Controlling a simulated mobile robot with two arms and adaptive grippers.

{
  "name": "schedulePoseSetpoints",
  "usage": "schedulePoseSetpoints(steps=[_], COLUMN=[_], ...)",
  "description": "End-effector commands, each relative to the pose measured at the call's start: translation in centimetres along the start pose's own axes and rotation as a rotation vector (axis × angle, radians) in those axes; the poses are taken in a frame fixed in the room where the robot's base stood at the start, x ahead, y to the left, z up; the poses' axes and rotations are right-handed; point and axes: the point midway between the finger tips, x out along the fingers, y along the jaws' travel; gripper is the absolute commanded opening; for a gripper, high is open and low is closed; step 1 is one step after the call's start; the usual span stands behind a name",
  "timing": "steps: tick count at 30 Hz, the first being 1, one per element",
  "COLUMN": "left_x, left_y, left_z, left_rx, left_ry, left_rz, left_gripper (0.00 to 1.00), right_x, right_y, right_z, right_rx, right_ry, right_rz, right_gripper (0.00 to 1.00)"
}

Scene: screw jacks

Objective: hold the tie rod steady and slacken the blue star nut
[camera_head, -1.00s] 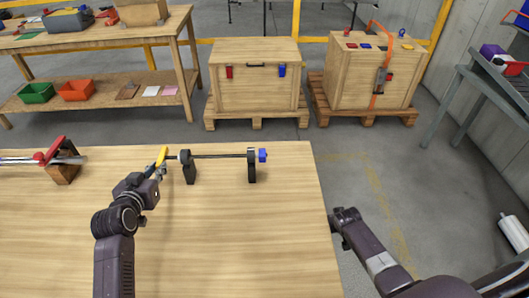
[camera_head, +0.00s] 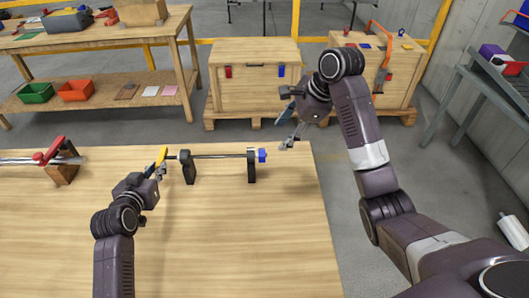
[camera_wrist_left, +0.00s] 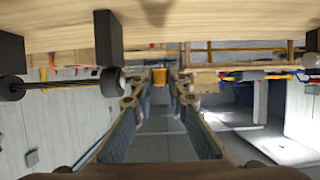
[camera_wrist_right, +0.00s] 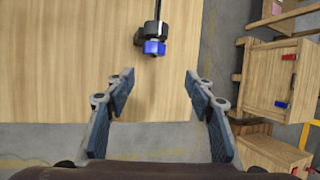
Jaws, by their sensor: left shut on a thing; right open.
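The thin dark tie rod (camera_head: 218,156) lies level across two black supports (camera_head: 189,168) (camera_head: 251,167) on the wooden table. A yellow piece (camera_head: 161,156) is at its left end. The blue star nut (camera_head: 262,155) is at its right end, just outside the right support. My left gripper (camera_head: 157,170) is shut on the yellow piece, which shows between its fingers in the left wrist view (camera_wrist_left: 160,77). My right gripper (camera_head: 291,140) is open and empty, right of the nut and apart from it. In the right wrist view the nut (camera_wrist_right: 154,47) is ahead of the open fingers (camera_wrist_right: 160,80).
A red-handled clamp (camera_head: 52,152) on a wooden block stands at the table's left. The tabletop (camera_head: 230,235) in front of the rod is clear. A wooden crate (camera_head: 255,72) stands on the floor behind, with another (camera_head: 345,42) partly behind my right arm.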

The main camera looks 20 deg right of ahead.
Motion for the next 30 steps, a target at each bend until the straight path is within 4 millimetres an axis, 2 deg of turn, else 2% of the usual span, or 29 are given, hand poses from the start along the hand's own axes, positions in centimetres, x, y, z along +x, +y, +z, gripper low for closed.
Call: schedulePoseSetpoints(steps=[4, 8, 21, 27, 30], left_x=[0.0, 0.0, 0.0, 0.0, 0.0], left_y=[0.0, 0.0, 0.0, 0.0, 0.0], left_z=[0.2, 0.2, 0.2, 0.2, 0.2], left_rx=[0.000, 0.000, 0.000, 0.000, 0.000], left_ry=[-0.003, -0.003, -0.003, -0.003, -0.003], left_rz=[0.000, 0.000, 0.000, 0.000, 0.000], left_gripper=[0.00, 0.00, 0.00, 0.00, 0.00], right_x=[-1.1, -0.3, 7.9, 10.1, 10.6], right_y=[0.7, 1.0, 1.3, 1.2, 1.2], right_z=[1.3, 1.5, 1.6, 1.6, 1.6], right_rx=[0.050, 0.064, 0.063, 0.062, 0.062], right_ry=[-0.014, -0.016, -0.014, -0.014, -0.015], right_rz=[0.027, 0.036, 0.036, 0.034, 0.032], right_gripper=[0.49, 0.49, 0.49, 0.49, 0.49])
